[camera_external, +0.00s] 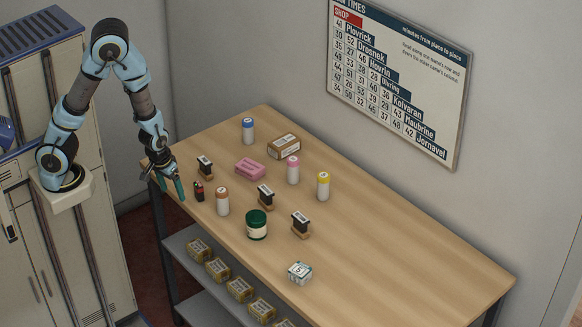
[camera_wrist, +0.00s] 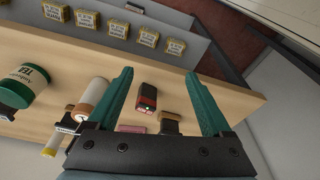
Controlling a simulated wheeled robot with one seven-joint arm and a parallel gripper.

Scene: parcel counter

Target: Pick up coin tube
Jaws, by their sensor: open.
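Several white coin tubes with coloured caps stand upright on the counter: a blue-capped tube (camera_external: 248,131), a pink-capped tube (camera_external: 293,170), a yellow-capped tube (camera_external: 323,186) and a brown-capped tube (camera_external: 222,201). The brown-capped tube also shows in the wrist view (camera_wrist: 92,99), left of my fingers. My gripper (camera_external: 169,187) is open and empty at the counter's left end, apart from the tubes. In the wrist view, my gripper (camera_wrist: 160,76) has a small black and red item (camera_wrist: 147,101) showing between its fingers.
Around the tubes stand a pink block (camera_external: 250,168), a brown box (camera_external: 284,146), a green jar (camera_external: 256,225), dark-topped stamps (camera_external: 265,197) and a small white box (camera_external: 299,272). Small boxes (camera_external: 239,289) line the shelf below. The counter's right part is clear.

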